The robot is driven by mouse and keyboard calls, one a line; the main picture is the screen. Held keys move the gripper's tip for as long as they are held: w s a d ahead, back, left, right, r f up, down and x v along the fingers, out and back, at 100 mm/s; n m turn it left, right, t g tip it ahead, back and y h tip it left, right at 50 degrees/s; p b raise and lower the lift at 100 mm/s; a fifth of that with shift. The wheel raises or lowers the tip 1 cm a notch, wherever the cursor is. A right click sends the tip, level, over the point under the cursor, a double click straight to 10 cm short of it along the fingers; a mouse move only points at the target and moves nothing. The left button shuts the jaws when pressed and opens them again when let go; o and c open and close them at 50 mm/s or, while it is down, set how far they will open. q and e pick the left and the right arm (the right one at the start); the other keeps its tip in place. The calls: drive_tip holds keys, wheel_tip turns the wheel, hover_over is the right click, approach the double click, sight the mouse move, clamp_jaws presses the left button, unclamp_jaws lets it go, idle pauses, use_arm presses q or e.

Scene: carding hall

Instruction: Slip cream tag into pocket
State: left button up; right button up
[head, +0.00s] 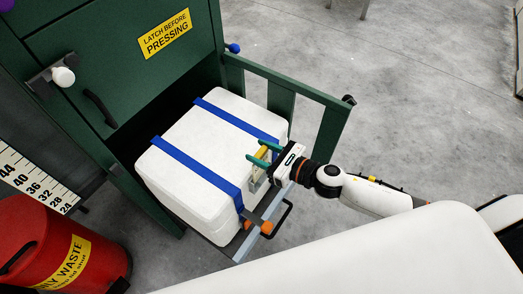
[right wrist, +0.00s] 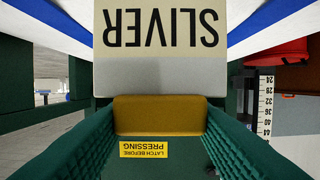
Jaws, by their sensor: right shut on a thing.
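My right gripper (head: 263,154) is at the right-hand side of a white strapped bale (head: 190,150). Its green fingers are shut on the ochre grip (right wrist: 160,115) of the cream tag (right wrist: 160,25). In the right wrist view the tag's face reads SLIVER upside down, with a plain greyish band between the lettering and the grip. In the head view a small pale piece (head: 257,186) shows against the bale below the fingers; I cannot tell whether it is tag or pocket. No pocket opening is clear in either view. My left gripper is out of view.
The bale, with two blue straps (head: 195,162), sits in the opening of a green press (head: 125,60). A green barred gate (head: 333,122) stands open behind my gripper. A red waste bin (head: 50,235) is at lower left. Grey floor is clear at upper right.

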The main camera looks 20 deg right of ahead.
drive_tip(key=shift+f+b, duration=1.55)
drive_tip(key=shift+f, duration=0.45)
drive_tip(key=o, duration=1.3)
drive_tip(key=shift+d, duration=0.15)
